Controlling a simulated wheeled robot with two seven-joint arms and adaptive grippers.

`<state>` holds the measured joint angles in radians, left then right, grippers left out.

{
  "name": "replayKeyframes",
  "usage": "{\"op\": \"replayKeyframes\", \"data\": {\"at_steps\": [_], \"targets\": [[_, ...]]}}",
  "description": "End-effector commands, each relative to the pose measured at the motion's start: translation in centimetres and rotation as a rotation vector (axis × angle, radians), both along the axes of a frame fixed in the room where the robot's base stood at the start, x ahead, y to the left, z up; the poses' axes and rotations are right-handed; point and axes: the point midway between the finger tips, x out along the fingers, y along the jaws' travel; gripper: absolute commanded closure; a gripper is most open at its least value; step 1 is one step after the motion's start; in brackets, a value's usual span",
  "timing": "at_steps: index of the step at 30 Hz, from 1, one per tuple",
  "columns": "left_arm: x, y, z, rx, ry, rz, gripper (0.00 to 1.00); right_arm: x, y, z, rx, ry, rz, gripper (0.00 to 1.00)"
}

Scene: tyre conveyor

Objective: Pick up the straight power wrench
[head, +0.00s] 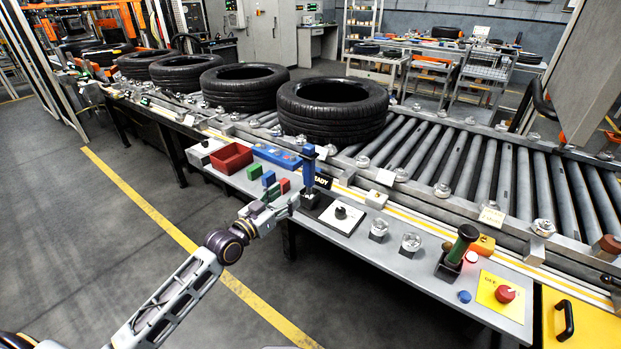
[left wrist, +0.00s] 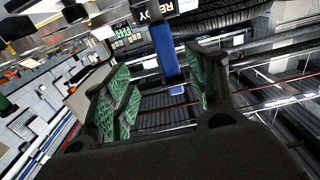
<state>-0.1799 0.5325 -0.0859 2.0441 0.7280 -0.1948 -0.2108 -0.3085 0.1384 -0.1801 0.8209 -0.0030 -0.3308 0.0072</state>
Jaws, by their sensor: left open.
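A straight tool with a blue handle (head: 308,166) stands upright in a dark holder on the grey bench ledge; it looks like the straight power wrench. My left gripper (head: 287,200) is open just left of it, low beside the holder. In the left wrist view, the blue handle (left wrist: 165,48) shows in the gap between the green-padded fingers of my left gripper (left wrist: 165,85). I cannot tell whether either finger touches it. A second upright tool with a green handle (head: 463,243) stands further right on the ledge. My right gripper is out of view.
A roller conveyor (head: 465,165) carrying several tyres (head: 333,108) runs behind the ledge. A red bin (head: 231,157), small coloured blocks and a black knob on a white plate (head: 341,215) sit close to the blue tool. A red knob (head: 505,293) is at the right. The floor in front is clear.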

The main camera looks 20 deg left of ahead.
Motion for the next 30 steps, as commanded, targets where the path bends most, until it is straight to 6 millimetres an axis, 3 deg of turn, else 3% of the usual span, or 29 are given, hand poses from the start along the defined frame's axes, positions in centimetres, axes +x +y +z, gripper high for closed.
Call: {"op": "replayKeyframes", "data": {"at_steps": [13, 30], "targets": [[0.6, -0.1, 0.0, -0.001, -0.001, 0.001, 0.43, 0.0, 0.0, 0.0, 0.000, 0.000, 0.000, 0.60], [4.3, -1.5, 0.0, -0.001, -0.001, 0.001, 0.43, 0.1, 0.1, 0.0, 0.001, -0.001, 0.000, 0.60]]}}
